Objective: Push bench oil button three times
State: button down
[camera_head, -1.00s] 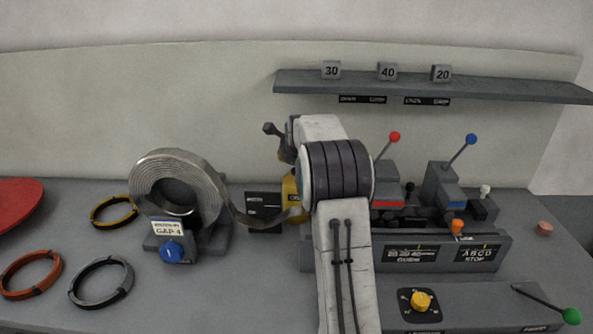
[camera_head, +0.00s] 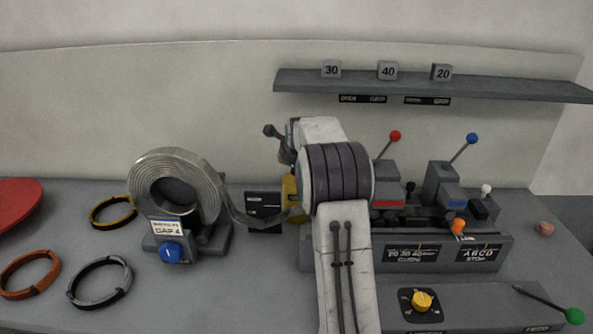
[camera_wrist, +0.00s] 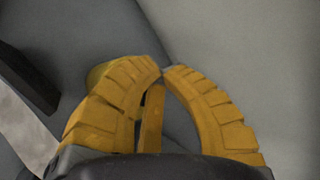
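My gripper's yellow fingers (camera_wrist: 163,70) fill the middle of the wrist view, with their tips together. A narrow yellow-brown piece shows between the fingers, and I cannot tell what it belongs to. A rounded yellow thing (camera_wrist: 98,72) shows behind the left finger, partly covered by it. In the head view, a yellow part (camera_head: 290,187) is partly hidden behind my arm, beside the strip coming off the coil. My arm hides the gripper's fingertips there. I cannot make out the oil button in either view.
A large metal coil (camera_head: 148,172) stands left of my arm, with a blue knob (camera_head: 171,252) in front. Coloured rings lie at the left. A lever machine (camera_head: 440,243) stands right of my arm. A shelf (camera_head: 460,88) with numbered blocks hangs above.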

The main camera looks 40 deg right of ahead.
jog(key=shift+f+b, duration=0.85)
jog(key=shift+f, duration=0.25)
dwell(0.9)
jog(key=shift+r, duration=0.15)
jog(key=shift+r+p, duration=1.1)
jog(key=shift+r, duration=0.25)
jog(key=shift+r+p, duration=2)
jog(key=shift+r, duration=0.55)
